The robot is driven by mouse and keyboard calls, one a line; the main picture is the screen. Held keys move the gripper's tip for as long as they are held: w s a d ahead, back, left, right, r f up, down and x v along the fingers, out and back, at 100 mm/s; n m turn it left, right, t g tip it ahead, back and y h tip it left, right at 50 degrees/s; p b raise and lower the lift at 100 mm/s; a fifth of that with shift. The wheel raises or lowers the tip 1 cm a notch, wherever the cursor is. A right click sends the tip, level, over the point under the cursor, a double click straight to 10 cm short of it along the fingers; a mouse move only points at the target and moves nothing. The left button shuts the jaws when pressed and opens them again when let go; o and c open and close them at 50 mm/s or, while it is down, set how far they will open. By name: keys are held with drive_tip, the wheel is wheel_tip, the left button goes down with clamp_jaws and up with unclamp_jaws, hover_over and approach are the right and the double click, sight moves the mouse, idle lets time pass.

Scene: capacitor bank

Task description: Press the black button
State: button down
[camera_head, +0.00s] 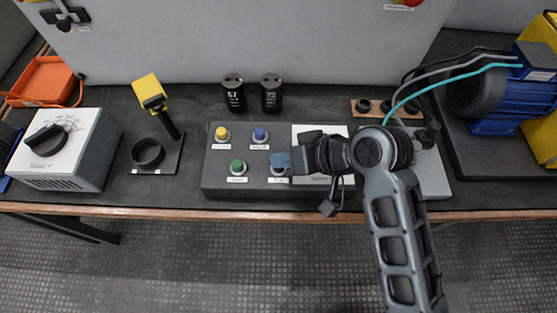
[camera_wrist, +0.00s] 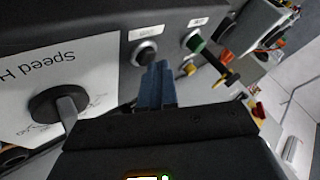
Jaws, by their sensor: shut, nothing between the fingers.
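The grey control box (camera_head: 213,160) stands near the table's front edge. It carries a yellow button (camera_head: 222,133), a blue button (camera_head: 260,134) and a green button (camera_head: 238,166). The black button (camera_wrist: 146,52) sits in a pale ring beside the green button (camera_wrist: 194,41) in the wrist view. My gripper (camera_head: 281,160) is shut and empty, with its blue fingers over the box's front row. In the head view it mostly hides the black button. In the wrist view the blue fingertips (camera_wrist: 160,68) are very close to the button; I cannot tell whether they touch it.
A large black knob (camera_wrist: 62,106) on a white speed panel (camera_wrist: 100,62) lies beside the fingers. Two black cylinders (camera_head: 252,95) stand behind the box. A dial box (camera_head: 85,160) and a yellow-headed tool (camera_head: 148,90) are left; a blue motor (camera_head: 497,112) is right.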

drive_tip(key=shift+f, duration=0.25)
drive_tip(key=shift+r, duration=0.1)
idle(0.3)
drive_tip(key=shift+r+p, duration=1.3)
drive_tip(key=shift+r, duration=0.1)
wheel_tip(320, 180, up, 5)
drive_tip(key=p, duration=0.5)
